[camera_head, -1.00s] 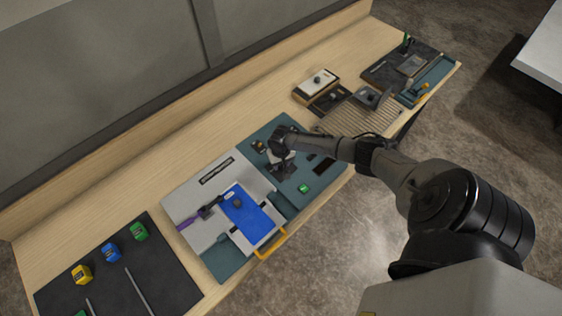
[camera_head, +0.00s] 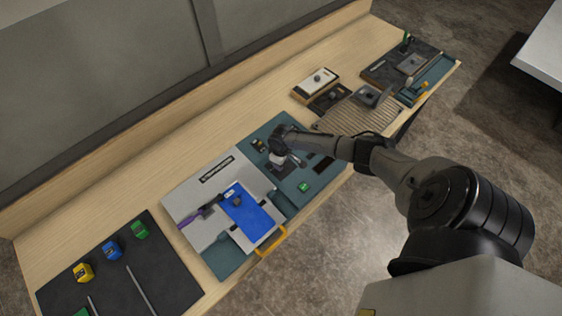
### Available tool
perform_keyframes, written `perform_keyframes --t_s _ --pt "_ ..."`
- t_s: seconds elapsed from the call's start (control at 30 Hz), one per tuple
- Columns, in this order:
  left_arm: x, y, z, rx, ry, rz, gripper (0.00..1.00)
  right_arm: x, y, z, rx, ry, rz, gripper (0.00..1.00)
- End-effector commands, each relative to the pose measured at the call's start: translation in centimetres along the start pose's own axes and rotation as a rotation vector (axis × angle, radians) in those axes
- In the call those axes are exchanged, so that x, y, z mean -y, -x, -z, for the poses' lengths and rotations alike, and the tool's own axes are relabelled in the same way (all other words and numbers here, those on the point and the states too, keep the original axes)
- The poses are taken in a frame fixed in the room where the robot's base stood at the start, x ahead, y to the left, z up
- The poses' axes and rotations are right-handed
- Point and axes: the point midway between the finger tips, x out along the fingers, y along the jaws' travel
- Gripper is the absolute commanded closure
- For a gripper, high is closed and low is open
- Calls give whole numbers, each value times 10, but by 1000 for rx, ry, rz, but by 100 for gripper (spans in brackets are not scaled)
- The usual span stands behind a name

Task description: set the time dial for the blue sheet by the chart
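The blue sheet (camera_head: 254,216) lies on the light grey plate of the console, with a small dark knob-like piece on it. My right gripper (camera_head: 284,162) is over the teal panel (camera_head: 265,130) beside that plate, pointing down. A small pale part shows under the gripper; the gripper hides most of it, and I cannot tell whether it is the time dial or whether the fingers touch it. The finger gap is too small to read. I cannot make out the chart. My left gripper is not in view.
A green button (camera_head: 304,187) and dark rectangles sit on the teal panel near the gripper. A yellow handle (camera_head: 272,241) is at the console's front edge. A dark mat (camera_head: 130,270) with coloured blocks lies at left. A ribbed tray (camera_head: 352,117) stands to the right.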

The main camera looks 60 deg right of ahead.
Motion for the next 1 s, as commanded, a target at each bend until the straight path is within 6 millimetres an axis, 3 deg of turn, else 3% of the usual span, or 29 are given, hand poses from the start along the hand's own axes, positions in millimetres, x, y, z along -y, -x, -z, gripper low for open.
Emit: perform_keyframes --t_s 0.63,0.67,0.9,1.0 --pt "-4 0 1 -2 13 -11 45 0 0 0 -1 41 0 84" --pt "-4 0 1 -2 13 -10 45 0 0 0 -1 40 0 57" --pt "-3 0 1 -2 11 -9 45 0 0 0 -1 40 0 35" --pt "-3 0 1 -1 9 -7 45 0 0 0 -1 40 0 35"
